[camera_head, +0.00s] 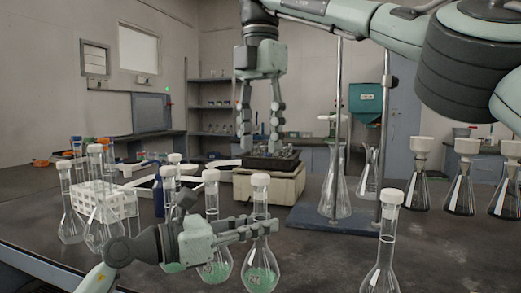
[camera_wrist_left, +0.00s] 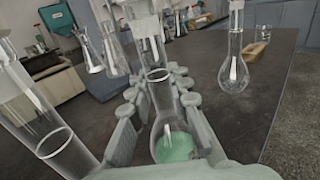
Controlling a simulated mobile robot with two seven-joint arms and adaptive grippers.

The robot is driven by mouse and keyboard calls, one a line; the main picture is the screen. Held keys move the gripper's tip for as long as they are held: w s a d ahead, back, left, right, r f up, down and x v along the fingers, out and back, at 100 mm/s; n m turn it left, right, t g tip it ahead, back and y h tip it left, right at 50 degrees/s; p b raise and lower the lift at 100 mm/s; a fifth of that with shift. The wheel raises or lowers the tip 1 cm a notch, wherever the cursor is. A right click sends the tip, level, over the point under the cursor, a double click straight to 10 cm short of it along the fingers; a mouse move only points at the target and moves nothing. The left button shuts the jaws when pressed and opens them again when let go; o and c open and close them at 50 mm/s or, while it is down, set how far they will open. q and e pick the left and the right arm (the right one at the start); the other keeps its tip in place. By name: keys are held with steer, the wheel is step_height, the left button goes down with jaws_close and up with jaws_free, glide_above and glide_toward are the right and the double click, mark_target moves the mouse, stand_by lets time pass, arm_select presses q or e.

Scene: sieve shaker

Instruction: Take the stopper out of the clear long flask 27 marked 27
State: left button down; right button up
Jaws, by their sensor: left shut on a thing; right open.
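A clear long-necked flask (camera_head: 260,262) with green liquid stands at the front of the dark bench. A white stopper (camera_head: 260,181) sits in its mouth. My left gripper (camera_head: 266,229) is shut around its neck from the left. The left wrist view shows the flask (camera_wrist_left: 172,140) between my left fingers (camera_wrist_left: 160,82), its stopper (camera_wrist_left: 146,28) at the top. I cannot read a 27 on any flask. My right gripper (camera_head: 260,148) is open and empty, pointing down above the stopper, apart from it.
Another green-liquid flask (camera_head: 214,262) stands close left. A clear stoppered flask (camera_head: 382,270) stands to the right. Behind are a stand base (camera_head: 310,222) with upright rods and a beige device (camera_head: 268,187). A white rack (camera_head: 105,200) and more flasks crowd the left.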

mark_target(261, 175)
step_height(261, 175, down, 7)
steer(key=shift+f, duration=0.2)
steer(key=shift+c, duration=0.3)
jaws_close()
steer(key=n, duration=0.5)
steer(key=shift+n, duration=0.3)
steer(key=n, duration=2)
steer(key=shift+r, duration=0.1)
steer(key=n, duration=0.3)
